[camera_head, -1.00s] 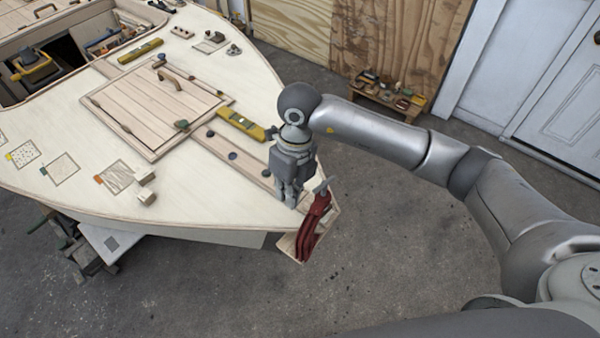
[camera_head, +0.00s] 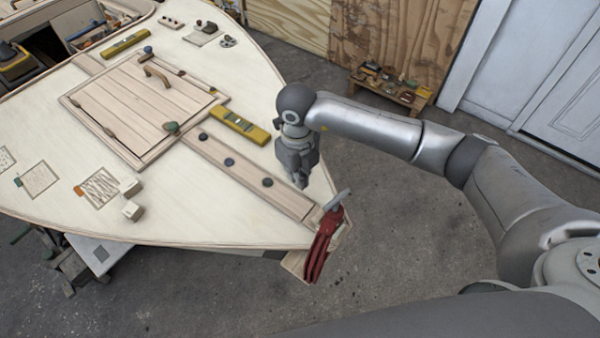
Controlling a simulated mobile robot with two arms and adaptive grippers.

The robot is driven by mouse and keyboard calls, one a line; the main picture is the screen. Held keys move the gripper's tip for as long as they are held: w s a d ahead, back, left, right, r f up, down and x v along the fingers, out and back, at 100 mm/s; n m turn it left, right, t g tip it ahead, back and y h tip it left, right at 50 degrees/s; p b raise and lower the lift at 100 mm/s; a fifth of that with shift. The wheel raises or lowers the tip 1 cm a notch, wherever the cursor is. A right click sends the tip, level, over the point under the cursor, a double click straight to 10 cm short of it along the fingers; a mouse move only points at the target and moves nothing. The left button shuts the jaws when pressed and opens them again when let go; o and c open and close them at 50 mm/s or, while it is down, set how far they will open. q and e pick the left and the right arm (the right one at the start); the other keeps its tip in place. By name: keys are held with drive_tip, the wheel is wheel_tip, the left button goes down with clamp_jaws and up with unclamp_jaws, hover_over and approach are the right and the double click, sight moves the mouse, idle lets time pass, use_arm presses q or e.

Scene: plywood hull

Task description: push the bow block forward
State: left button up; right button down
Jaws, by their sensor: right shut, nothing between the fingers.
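The pale deck (camera_head: 215,210) of the plywood hull narrows to its bow at the lower right. A red clamp (camera_head: 323,246) with a grey head grips the bow tip, and a pale wooden piece (camera_head: 296,264) shows beside it under the edge. Two small pale blocks (camera_head: 132,210) sit on the deck farther left. I cannot tell for certain which piece is the bow block. My right gripper (camera_head: 300,184) is shut and empty, pointing down over the deck's right edge, above and left of the clamp and apart from it. My left gripper is out of view.
A framed plank hatch (camera_head: 145,105) with a handle lies mid-deck. A yellow level (camera_head: 240,125) and a plank strip (camera_head: 245,170) with dark knobs lie between hatch and bow. A low wooden bench (camera_head: 390,92) with tools stands by the wall. The concrete floor ahead of the bow is clear.

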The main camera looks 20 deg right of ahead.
sight(309, 207)
drive_tip(key=f, duration=0.2)
drive_tip(key=f+p, duration=0.1)
drive_tip(key=f, duration=0.2)
drive_tip(key=shift+s+f, duration=0.2)
drive_tip(key=shift+f, duration=0.1)
drive_tip(key=shift+s+d+f+p, duration=0.2)
drive_tip(key=shift+s+d+p, duration=0.15)
drive_tip(key=shift+s+p, duration=0.25)
drive_tip(key=shift+s+d+f+p, duration=0.2)
drive_tip(key=shift+s+d+p, duration=0.15)
drive_tip(key=shift+s+p, duration=0.2)
drive_tip(key=shift+s+d, duration=0.3)
drive_tip(key=shift+s, duration=0.3)
drive_tip(key=shift+f, duration=0.1)
drive_tip(key=shift+w, duration=0.1)
